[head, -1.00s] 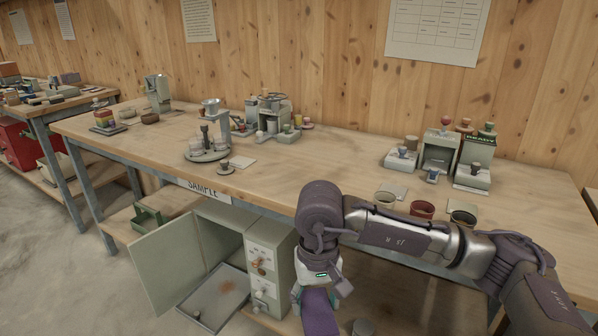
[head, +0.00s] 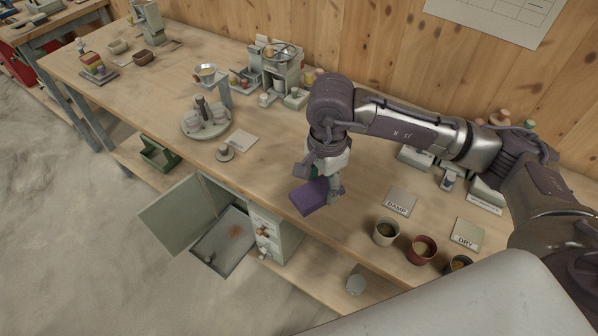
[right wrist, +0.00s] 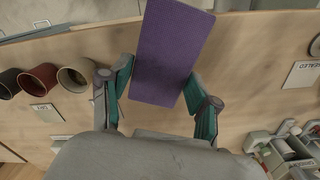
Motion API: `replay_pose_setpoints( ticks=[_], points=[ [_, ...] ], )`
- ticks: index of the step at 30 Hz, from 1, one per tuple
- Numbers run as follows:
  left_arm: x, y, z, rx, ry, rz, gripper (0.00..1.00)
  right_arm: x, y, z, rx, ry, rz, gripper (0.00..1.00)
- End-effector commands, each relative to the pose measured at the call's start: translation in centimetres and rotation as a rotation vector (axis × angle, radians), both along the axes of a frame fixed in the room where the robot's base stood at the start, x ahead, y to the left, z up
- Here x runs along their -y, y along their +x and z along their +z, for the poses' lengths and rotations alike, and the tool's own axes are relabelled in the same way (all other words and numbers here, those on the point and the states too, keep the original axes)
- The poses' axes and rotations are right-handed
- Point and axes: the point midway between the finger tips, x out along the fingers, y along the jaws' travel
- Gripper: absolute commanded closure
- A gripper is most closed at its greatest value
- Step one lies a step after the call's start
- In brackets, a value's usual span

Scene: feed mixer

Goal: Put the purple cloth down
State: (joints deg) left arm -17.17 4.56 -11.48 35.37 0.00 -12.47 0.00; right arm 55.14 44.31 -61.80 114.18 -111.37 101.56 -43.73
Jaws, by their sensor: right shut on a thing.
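The purple cloth (head: 309,197) is a flat, folded-looking rectangle. It hangs tilted from my right gripper (head: 322,178), over the wooden bench top near its front edge. In the right wrist view the cloth (right wrist: 170,50) lies between the two green-padded fingers of my right gripper (right wrist: 158,76), which is shut on it. The cloth seems to be clear of the bench top, though the exact gap is hard to judge. My left gripper is not in view.
The DAMP card (head: 399,202) and DRY card (head: 467,234) lie to the right, by a pale cup (head: 386,232) and a red cup (head: 421,249). A round stand (head: 206,123) is to the left. Below, an open cabinet door (head: 184,214) sticks out. Bare bench (head: 272,160) lies left of the cloth.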

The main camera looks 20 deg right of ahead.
Motion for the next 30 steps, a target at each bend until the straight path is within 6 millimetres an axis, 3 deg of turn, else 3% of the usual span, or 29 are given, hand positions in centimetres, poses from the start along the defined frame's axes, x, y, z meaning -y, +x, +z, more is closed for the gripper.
replay_pose_setpoints(
  ticks=[6, 12, 17, 24, 30],
  points=[
    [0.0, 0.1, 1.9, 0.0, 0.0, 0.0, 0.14, -1.5, 4.9, -2.7, -0.002, 0.0, -0.002, 0.78],
    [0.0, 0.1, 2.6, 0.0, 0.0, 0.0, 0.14, -2.2, 7.7, -4.6, -0.001, 0.0, 0.002, 0.78],
    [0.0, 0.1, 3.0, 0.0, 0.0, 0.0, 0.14, -2.3, 8.1, -5.6, -0.002, -0.001, 0.003, 0.78],
    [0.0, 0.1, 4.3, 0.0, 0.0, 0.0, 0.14, -2.2, 8.1, -8.7, -0.001, -0.001, 0.002, 0.78],
    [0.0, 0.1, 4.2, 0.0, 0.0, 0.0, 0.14, -2.3, 8.2, -9.0, 0.002, 0.0, 0.003, 0.78]
  ],
)
